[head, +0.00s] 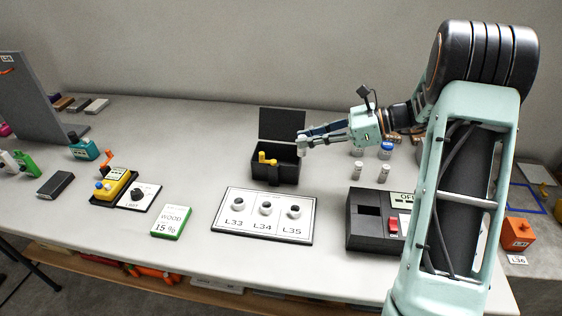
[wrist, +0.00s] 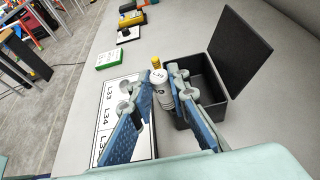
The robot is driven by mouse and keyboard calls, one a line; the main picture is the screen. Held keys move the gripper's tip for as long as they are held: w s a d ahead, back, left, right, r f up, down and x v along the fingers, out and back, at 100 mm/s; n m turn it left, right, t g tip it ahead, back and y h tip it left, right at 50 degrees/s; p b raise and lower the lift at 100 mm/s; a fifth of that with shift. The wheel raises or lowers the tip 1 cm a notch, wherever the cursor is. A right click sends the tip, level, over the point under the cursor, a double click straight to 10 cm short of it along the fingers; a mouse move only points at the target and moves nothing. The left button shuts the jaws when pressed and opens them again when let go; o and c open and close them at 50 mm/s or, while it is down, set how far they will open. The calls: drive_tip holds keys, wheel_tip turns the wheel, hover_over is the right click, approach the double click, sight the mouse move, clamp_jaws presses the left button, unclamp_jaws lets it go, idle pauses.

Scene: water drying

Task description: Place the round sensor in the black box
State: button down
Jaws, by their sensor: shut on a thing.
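The black box (head: 275,174) stands open near the middle of the table, its lid raised at the back. My gripper (head: 303,140) is shut on a small pale grey-white cylinder, the round sensor (wrist: 161,84), held upright above the table. In the head view it is over or close to the box's right side; I cannot tell whether it is above the opening. The fingers partly hide the sensor.
A yellow piece (head: 266,160) shows at the box's front left. A white card (head: 264,232) marked L33, L34, L35 with round fittings lies in front. A black device (head: 366,237) stands right, with small vials (head: 357,171) behind it.

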drive_tip(key=w+a+f, duration=0.2)
drive_tip(key=w+a+f+b, duration=0.1)
drive_tip(key=a+f, duration=0.1)
drive_tip(key=f, duration=0.1)
drive_tip(key=w+a+f, duration=0.2)
drive_tip(key=shift+w+a+f, duration=0.2)
drive_tip(key=shift+w+f, duration=0.1)
drive_tip(key=shift+w, duration=0.05)
drive_tip(key=shift+w+f+b, duration=0.1)
drive_tip(key=shift+f+b, duration=0.3)
drive_tip(key=shift+f, duration=1.15)
drive_tip(key=shift+f, duration=0.2)
drive_tip(key=c, duration=1.8)
unclamp_jaws()
drive_tip(key=shift+c, duration=0.2)
